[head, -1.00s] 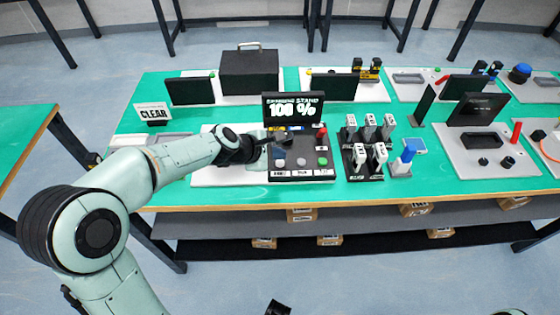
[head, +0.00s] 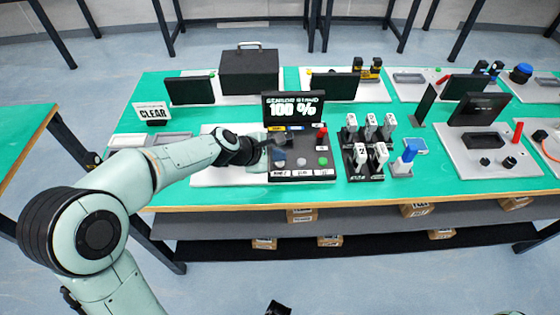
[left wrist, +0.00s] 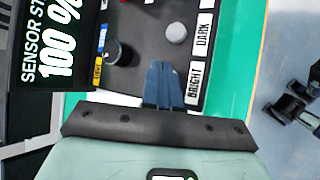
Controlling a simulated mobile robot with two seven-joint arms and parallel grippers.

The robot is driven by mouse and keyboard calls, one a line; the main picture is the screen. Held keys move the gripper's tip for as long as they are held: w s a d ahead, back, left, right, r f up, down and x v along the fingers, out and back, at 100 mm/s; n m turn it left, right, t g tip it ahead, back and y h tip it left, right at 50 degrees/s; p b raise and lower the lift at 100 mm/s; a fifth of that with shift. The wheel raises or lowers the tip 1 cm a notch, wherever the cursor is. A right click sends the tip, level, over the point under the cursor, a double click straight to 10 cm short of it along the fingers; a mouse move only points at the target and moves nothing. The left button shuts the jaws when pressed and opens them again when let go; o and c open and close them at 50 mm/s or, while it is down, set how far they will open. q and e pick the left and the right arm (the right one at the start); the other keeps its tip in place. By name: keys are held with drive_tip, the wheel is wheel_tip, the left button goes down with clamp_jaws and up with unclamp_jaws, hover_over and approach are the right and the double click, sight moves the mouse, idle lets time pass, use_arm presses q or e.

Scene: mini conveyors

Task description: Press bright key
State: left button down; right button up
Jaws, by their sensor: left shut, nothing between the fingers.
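The sensor stand has a dark panel (head: 310,176) and a black screen (head: 293,109) reading 100 %. In the left wrist view, the white BRIGHT label (left wrist: 195,84) lies beside the DARK label (left wrist: 203,35), with a grey round key (left wrist: 176,33) by DARK. My left gripper (head: 277,151) is shut and empty. Its fingertips (left wrist: 163,78) point down over the spot beside BRIGHT and cover any key there; I cannot tell if they touch it. A dark part at the head view's bottom edge (head: 278,308) seems to be my right gripper; its jaws are unclear.
The panel also has a black knob (left wrist: 117,52), a green key (head: 323,161) and a red part (head: 322,138). Several white upright units (head: 365,150) stand right of it. A CLEAR sign (head: 153,112) stands at the left. Green table is bare in front.

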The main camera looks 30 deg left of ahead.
sight(278, 164)
use_arm(q)
drive_tip(key=shift+f, duration=0.35)
drive_tip(key=shift+r, duration=0.15)
idle(0.4)
drive_tip(key=shift+r+p, duration=0.6)
drive_tip(key=shift+r, duration=0.05)
wheel_tip(278, 164, up, 5)
drive_tip(key=p, duration=0.5)
idle(0.8)
